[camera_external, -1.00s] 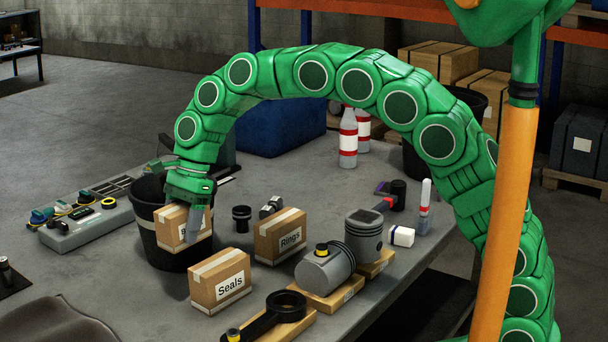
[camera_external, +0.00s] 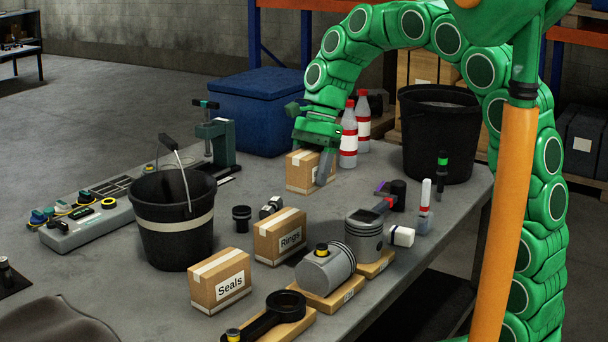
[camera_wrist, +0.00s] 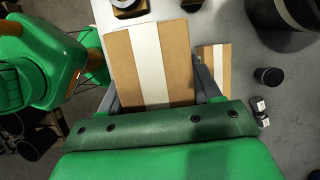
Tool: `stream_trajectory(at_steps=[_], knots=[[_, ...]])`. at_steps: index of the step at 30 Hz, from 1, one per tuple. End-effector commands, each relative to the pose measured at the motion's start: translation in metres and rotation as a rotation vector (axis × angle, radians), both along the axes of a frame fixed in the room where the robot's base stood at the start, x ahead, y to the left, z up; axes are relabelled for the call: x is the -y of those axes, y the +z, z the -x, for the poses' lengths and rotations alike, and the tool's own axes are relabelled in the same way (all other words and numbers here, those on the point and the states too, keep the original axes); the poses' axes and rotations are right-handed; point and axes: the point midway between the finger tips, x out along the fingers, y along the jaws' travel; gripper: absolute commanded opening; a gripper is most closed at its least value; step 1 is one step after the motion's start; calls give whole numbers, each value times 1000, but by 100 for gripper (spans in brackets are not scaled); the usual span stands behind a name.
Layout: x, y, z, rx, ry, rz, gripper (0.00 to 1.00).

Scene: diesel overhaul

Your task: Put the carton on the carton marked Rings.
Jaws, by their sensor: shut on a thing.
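My gripper (camera_external: 310,165) is shut on a tan carton (camera_external: 304,175) with a pale tape strip. It appears to be held above the table, in front of the white and red bottles. In the wrist view the held carton (camera_wrist: 176,65) sits between the two fingers, with no readable label. The carton marked Rings (camera_external: 280,237) stands upright on the table, to the left of and nearer the camera than my gripper. Its top is bare except for tape. In the wrist view a smaller carton (camera_wrist: 222,60) shows lower down, partly behind the right finger.
The carton marked Seals (camera_external: 220,280) stands front left of Rings. A black bucket (camera_external: 168,235) is to its left. A larger black bucket (camera_external: 438,145) is at right.

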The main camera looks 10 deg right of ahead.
Motion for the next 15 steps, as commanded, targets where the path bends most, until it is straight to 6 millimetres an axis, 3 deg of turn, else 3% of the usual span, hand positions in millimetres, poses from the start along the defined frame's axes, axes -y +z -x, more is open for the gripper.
stream_trajectory(at_steps=[3,7,15], knots=[[18,5,2,0,-1,-4,23],[28,6,4,-4,1,-5,23],[17,-4,-13,-6,4,-5,23]])
